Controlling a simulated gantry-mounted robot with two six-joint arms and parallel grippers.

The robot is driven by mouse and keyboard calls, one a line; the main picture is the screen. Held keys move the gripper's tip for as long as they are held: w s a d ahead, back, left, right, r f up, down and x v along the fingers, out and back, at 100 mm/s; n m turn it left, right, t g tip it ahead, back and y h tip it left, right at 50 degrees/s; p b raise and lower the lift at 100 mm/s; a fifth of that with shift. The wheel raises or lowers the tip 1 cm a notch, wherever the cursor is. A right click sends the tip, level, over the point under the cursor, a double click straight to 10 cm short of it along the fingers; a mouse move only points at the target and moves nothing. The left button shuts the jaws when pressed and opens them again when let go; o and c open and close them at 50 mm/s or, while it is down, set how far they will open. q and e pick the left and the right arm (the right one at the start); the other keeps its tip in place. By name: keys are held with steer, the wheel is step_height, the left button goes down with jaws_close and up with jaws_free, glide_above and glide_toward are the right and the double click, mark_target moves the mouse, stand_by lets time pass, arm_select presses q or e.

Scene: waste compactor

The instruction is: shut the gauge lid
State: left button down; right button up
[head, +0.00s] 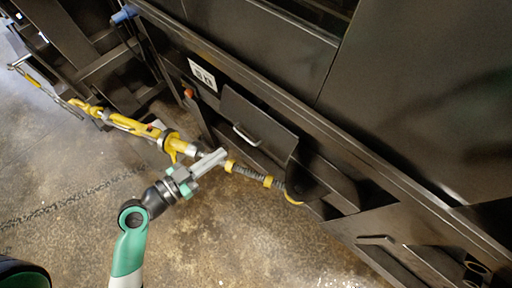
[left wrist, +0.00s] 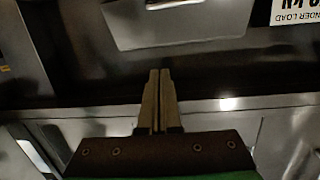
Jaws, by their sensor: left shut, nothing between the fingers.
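The gauge lid (head: 258,122) is a dark flat flap with a pale bar handle (head: 245,135), on the side of the dark machine. Its right edge seems to stand out from the machine face; how far it is open I cannot tell exactly. In the left wrist view the lid (left wrist: 180,28) is at the top, its handle cut by the frame edge. My left gripper (head: 222,154) is shut and empty, just below and left of the lid; its fingertips (left wrist: 160,72) point toward the lid, apparently apart from it. My right gripper is not in view.
A yellow bar with a coupling (head: 130,124) runs along the machine's lower left. A ribbed hose with yellow ends (head: 250,173) lies close below the lid. A white label (head: 203,75) is left of the lid. The concrete floor (head: 250,245) in front is clear.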

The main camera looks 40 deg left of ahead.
mark_target(250, 134)
arm_select(q)
steer(key=s+a+f+n+g+y, duration=0.1)
steer(key=s+a+f, duration=0.1)
steer(key=s+a, duration=0.1)
steer(key=f+b+x, duration=0.1)
steer(key=f+x, duration=0.1)
steer(key=x, duration=1.1)
steer(key=shift+f, duration=0.5)
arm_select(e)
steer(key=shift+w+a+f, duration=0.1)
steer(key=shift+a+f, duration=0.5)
arm_select(q)
steer(key=shift+s, duration=0.1)
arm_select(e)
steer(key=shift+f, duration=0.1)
arm_select(q)
steer(key=w+f+t+b, duration=0.1)
steer(key=f+b, duration=0.1)
steer(key=b, duration=0.4)
steer(key=w+f+t+b, duration=0.1)
steer(key=f+b, duration=0.1)
steer(key=b, duration=0.5)
steer(key=shift+w+f+t, duration=0.15)
steer(key=shift+w+t, duration=0.1)
steer(key=shift+t, duration=0.05)
steer(key=shift+w, duration=0.4)
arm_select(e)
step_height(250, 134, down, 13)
